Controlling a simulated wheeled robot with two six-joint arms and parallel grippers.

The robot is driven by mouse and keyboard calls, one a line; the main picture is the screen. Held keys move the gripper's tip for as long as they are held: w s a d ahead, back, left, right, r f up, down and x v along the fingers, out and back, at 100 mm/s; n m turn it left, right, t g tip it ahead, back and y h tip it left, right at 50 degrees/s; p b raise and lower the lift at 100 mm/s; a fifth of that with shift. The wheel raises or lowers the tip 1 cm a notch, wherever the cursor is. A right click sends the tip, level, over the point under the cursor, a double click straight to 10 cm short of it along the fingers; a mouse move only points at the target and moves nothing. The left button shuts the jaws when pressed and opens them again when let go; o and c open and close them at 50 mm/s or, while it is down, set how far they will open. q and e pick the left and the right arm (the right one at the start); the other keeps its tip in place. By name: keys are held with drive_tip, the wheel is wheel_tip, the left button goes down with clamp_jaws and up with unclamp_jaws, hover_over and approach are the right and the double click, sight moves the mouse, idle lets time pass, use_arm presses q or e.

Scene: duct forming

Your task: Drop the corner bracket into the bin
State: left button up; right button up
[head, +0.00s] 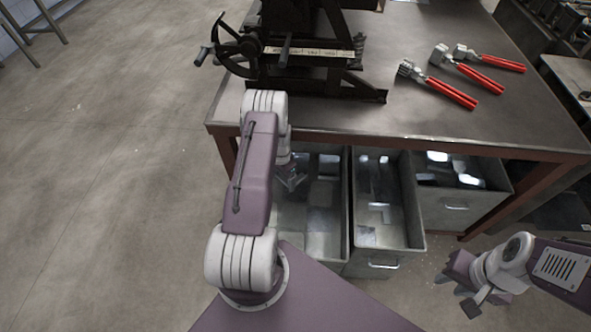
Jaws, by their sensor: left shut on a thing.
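My left arm reaches forward to the table's front edge, and its gripper (288,172) is low over the left part of the leftmost open metal bin (346,228). The arm hides much of this gripper. It is shut on a small grey metal piece, the corner bracket (293,181), which shows only in part against the bin's inside. I cannot tell whether the bracket touches anything in the bin. My right gripper (458,289) is open and empty at the lower right, over the floor.
A middle bin (418,236) and a right bin (445,211) hold loose metal pieces under the table (430,118). A dark machine with a handwheel (238,45) stands on the table. Several red-handled tools (452,92) lie to its right.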

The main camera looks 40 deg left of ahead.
use_arm(q)
drive_tip(key=shift+a+f, duration=0.1)
wheel_tip(320, 180, down, 6)
drive_tip(key=b, duration=0.4)
drive_tip(key=shift+s+b, duration=0.15)
drive_tip(key=shift+b, duration=0.25)
drive_tip(key=o, duration=1.3)
wheel_tip(320, 180, up, 9)
drive_tip(key=shift+r+p, duration=0.15)
drive_tip(key=shift+p, duration=0.5)
drive_tip(key=shift+r, duration=0.1)
